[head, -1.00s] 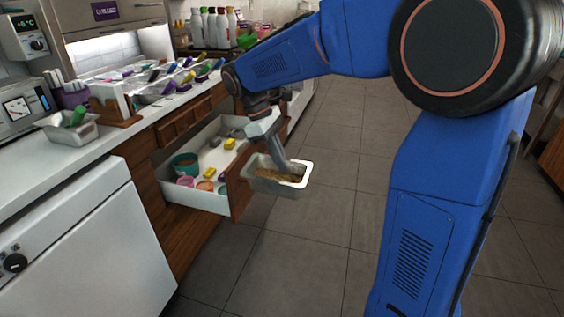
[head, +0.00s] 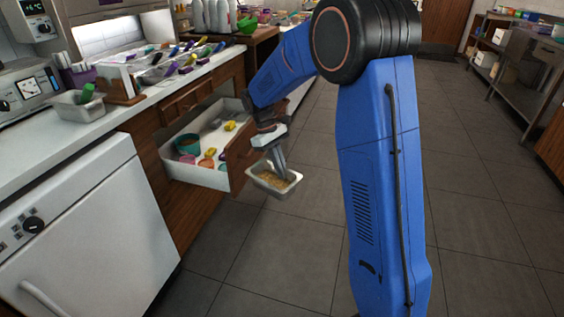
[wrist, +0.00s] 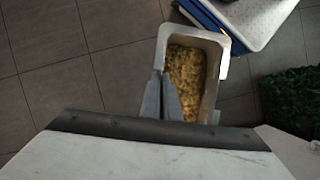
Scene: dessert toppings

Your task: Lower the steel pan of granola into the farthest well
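The steel pan of granola (head: 291,186) hangs in the air over the floor, just in front of the open drawer. It looks roughly level. My gripper (head: 277,166) is shut on one side wall of the pan. In the wrist view the fingers (wrist: 168,98) pinch the wall of the pan (wrist: 224,62), and brown granola fills much of its inside. The row of topping wells (head: 160,75) is set in the counter at left, with several coloured handles sticking out. I cannot tell from here whether the farthest well is empty.
The open drawer (head: 208,178) juts from the counter and holds a teal tub (head: 187,145), yellow items and small cups. Another steel pan (head: 76,108) with a green handle stands on the white counter (head: 30,145). White bottles (head: 213,15) stand behind the wells.

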